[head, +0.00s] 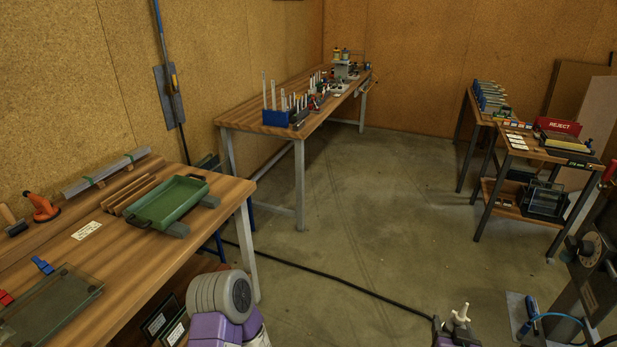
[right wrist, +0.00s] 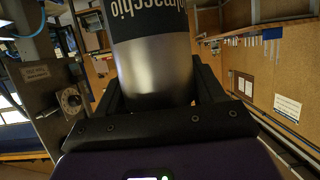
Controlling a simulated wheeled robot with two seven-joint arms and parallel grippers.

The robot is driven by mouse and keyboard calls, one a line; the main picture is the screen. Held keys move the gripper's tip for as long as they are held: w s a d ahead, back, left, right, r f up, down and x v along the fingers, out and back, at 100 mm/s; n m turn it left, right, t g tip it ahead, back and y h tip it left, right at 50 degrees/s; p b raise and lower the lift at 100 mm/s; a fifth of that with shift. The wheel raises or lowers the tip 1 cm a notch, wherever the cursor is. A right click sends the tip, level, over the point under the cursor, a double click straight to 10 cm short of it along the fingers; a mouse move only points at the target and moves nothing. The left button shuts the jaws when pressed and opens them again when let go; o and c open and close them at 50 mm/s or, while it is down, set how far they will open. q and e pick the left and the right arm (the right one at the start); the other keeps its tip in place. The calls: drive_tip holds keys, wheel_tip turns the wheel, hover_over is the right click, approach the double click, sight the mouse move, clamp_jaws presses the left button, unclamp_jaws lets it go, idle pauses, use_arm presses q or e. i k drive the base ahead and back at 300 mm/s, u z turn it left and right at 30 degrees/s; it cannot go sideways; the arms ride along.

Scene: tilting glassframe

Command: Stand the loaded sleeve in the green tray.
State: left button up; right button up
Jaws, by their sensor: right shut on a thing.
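The green tray (head: 172,203) lies on the wooden bench at the left, a shallow rectangle with dark handles, and looks empty. My right gripper (right wrist: 155,92) is shut on a dark cylinder (right wrist: 150,28) with a bright silver band and pale lettering; its far end is cut off. In the head view my right gripper (head: 445,335) shows only partly at the bottom edge, far from the tray, with a white nozzle-like piece (head: 460,314) beside it. I cannot tell whether the cylinder is the sleeve. My left gripper's fingers are out of view.
Wooden slats (head: 130,194) stand close to the tray's left side. A glass panel (head: 52,302) and orange tool (head: 42,208) share that bench. A far bench (head: 250,112) holds tools; a REJECT box (head: 560,126) stands at right.

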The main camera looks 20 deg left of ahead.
sight(171, 203)
drive_tip(key=i, duration=2.35)
drive_tip(key=u, duration=2.65)
